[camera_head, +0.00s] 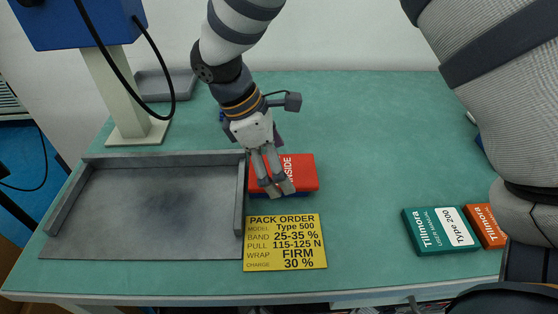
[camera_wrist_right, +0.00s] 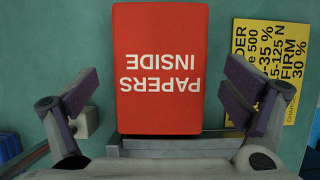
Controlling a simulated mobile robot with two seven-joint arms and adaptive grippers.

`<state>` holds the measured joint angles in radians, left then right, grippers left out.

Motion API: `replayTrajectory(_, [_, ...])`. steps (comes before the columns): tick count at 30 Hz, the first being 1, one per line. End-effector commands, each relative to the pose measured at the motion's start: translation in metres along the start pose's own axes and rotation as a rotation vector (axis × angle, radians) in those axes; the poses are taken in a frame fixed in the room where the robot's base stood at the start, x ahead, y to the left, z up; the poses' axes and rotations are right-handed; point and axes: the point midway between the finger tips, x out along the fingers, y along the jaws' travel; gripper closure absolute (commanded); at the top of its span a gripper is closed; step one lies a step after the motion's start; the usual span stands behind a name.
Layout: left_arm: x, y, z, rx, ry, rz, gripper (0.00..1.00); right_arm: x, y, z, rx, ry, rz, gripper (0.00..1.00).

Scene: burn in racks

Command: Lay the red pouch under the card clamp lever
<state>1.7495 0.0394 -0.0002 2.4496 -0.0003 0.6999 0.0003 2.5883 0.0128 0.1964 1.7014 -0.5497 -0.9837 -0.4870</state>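The red pouch (camera_head: 303,173), lettered "PAPERS INSIDE", lies flat on the green table just right of the grey tray. A dark blue strip shows along its near edge. It fills the middle of the right wrist view (camera_wrist_right: 160,105), where its lettering is upside down. My right gripper (camera_head: 274,187) points down over the pouch and partly covers it in the head view. In the right wrist view its fingers (camera_wrist_right: 160,95) stand wide apart, one each side of the pouch, with nothing between the pads. My left gripper is not in view. I cannot make out a card clamp lever.
A grey tray (camera_head: 241,210) with raised walls takes up the left. A yellow pack order card (camera_head: 285,242) lies in front of the pouch. Teal (camera_head: 440,230) and orange (camera_head: 482,224) manuals lie at right. A blue box on a post (camera_head: 117,90) stands behind. The table centre-right is clear.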

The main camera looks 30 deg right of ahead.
Motion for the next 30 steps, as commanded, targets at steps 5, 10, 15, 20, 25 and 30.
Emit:
replayTrajectory(5, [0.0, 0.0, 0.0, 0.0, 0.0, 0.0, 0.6, -0.002, 0.0, 0.001, 0.0, 0.001, 0.0, 0.06])
replayTrajectory(10, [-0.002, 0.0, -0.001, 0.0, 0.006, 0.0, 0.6, -0.037, 0.001, 0.001, 0.001, 0.005, 0.005, 0.06])
replayTrajectory(15, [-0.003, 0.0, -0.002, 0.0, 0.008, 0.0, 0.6, -0.084, 0.001, 0.001, 0.002, 0.003, 0.004, 0.06])
replayTrajectory(20, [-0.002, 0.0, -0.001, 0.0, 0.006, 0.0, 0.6, -0.113, 0.001, 0.001, 0.001, 0.001, -0.001, 0.06])
replayTrajectory(25, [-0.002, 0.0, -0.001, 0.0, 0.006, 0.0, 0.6, -0.123, 0.0, 0.001, -0.001, -0.001, -0.002, 0.06])
replayTrajectory(30, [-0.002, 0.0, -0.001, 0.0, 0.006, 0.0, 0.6, -0.123, 0.0, 0.001, -0.001, -0.001, -0.003, 0.06])
